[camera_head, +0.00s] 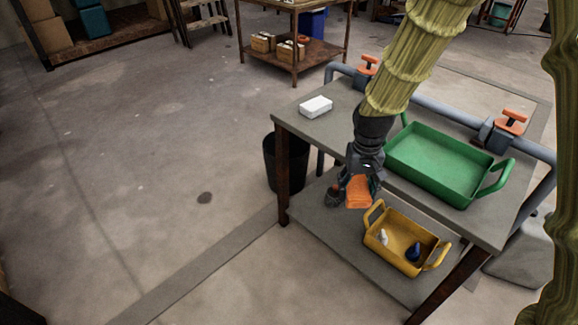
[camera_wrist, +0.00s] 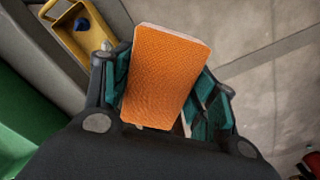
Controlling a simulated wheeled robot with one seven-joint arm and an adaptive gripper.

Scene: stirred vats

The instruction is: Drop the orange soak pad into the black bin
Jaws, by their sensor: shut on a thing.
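The orange soak pad (camera_head: 359,192) is held in my gripper (camera_head: 354,186), in front of the near edge of the grey table. In the wrist view the pad (camera_wrist: 166,77) sits between the two teal-lined fingers of my gripper (camera_wrist: 168,100), which are shut on it. The black bin (camera_head: 270,164) stands on the floor at the table's left leg, left of my gripper. The table leg hides part of the bin, and its inside is mostly dark.
A green tray (camera_head: 440,188) and a white block (camera_head: 316,106) are on the table top (camera_head: 322,130). A yellow tray (camera_head: 377,243) with a white and a blue item stands on the lower shelf (camera_head: 318,222). Orange-handled valves (camera_head: 512,122) line the pipe behind.

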